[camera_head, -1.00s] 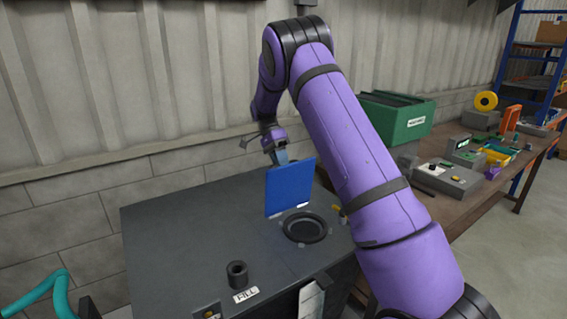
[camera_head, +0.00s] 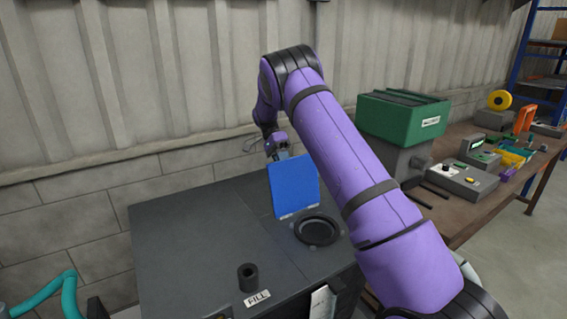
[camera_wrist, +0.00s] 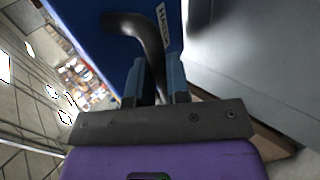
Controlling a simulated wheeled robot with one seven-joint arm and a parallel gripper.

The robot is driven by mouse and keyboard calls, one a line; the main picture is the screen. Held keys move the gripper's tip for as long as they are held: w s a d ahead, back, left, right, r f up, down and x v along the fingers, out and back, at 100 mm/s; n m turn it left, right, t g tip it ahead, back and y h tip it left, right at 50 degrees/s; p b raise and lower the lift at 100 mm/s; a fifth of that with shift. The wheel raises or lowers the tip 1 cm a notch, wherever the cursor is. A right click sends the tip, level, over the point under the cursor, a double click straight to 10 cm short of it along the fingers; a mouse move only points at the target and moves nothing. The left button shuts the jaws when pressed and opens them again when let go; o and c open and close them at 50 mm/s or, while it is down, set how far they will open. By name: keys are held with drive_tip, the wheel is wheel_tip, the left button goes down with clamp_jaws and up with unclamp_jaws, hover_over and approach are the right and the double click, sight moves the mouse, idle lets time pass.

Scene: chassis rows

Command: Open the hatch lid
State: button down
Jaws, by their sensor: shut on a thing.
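The blue hatch lid (camera_head: 294,187) stands raised, roughly upright, on the dark cabinet top (camera_head: 200,235), behind and left of a round black-rimmed opening (camera_head: 318,230). My gripper (camera_head: 282,153) is at the lid's far side, partly hidden by the lid in the head view. In the wrist view, the lid (camera_wrist: 95,25) shows a HATCH label and a dark bent handle (camera_wrist: 150,35). My gripper's two fingers (camera_wrist: 155,82) are shut on the handle.
A black filler neck (camera_head: 247,277) stands beside a FILL label on the cabinet top. A wooden bench (camera_head: 460,215) at right holds a green-topped bin (camera_head: 403,115) and several devices. A wall (camera_head: 150,90) is close behind. A teal tubular object (camera_head: 45,295) is at lower left.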

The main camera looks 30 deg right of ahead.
drive_tip(key=shift+f, duration=0.3)
drive_tip(key=c, duration=1.1)
unclamp_jaws()
drive_tip(key=shift+w+f, duration=0.1)
drive_tip(key=shift+w, duration=0.15)
drive_tip(key=v, duration=0.7)
drive_tip(key=shift+r, duration=0.35)
drive_tip(key=shift+r, duration=0.1)
